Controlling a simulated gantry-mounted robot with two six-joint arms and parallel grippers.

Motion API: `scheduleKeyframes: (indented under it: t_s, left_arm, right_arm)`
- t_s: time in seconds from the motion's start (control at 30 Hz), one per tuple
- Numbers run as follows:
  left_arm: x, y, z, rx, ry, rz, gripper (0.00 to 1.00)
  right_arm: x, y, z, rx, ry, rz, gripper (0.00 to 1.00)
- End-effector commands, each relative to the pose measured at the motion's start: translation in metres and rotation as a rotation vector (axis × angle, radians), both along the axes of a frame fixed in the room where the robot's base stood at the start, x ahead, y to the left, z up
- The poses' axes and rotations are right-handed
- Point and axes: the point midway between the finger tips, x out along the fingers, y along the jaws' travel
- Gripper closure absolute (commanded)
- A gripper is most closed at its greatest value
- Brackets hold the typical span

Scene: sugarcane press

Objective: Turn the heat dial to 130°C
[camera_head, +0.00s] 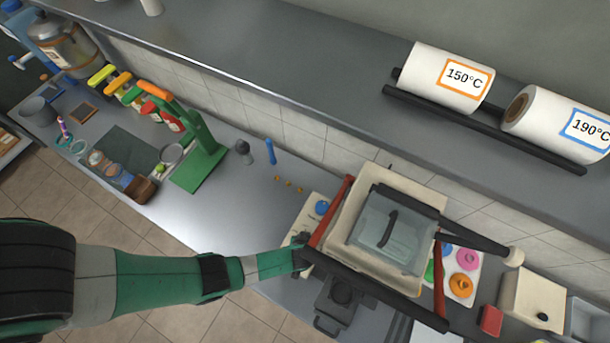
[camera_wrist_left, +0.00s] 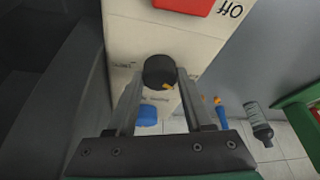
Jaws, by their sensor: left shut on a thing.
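The heat dial (camera_wrist_left: 160,72) is a dark round knob with a small orange mark, on a cream panel (camera_wrist_left: 125,35) with faint, unreadable print. My left gripper (camera_wrist_left: 160,85) has its two fingers on either side of the dial and is shut on it. In the head view my left gripper (camera_head: 302,247) reaches the panel's left side beside the press (camera_head: 398,235); the dial cannot be made out there. The dial's temperature reading cannot be read. My right gripper is not in view.
A red switch (camera_wrist_left: 185,4) marked "Off" and a blue button (camera_wrist_left: 147,115) sit on the same panel. Rolls labelled 150°C (camera_head: 440,77) and 190°C (camera_head: 560,120) rest on the shelf.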

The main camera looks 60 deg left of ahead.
Motion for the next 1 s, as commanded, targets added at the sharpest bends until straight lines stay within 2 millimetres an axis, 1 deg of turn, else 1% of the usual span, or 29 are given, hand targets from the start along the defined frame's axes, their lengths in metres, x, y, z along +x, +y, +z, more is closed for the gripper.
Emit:
scheduleKeyframes:
  t_s: [0.23,0.67,0.7,0.83,1.0]
  left_arm:
    - [-0.0005,-0.0004,-0.0005,-0.001,0.002,0.061,1.0]
    - [-0.0006,-0.0004,-0.0009,-0.001,0.001,0.07,1.0]
    - [-0.0006,-0.0004,-0.0009,-0.001,0.001,0.07,0.43]
    - [-0.0003,-0.0004,-0.0006,-0.001,0.002,0.069,0.2]
    - [-0.0001,-0.0004,-0.0003,-0.001,0.0,0.069,0.19]
  right_arm:
    - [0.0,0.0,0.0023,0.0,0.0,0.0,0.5]
    - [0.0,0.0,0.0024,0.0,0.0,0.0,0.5]
    - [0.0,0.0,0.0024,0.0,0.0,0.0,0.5]
    - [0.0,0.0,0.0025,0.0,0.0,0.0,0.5]
    - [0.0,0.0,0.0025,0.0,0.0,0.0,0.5]
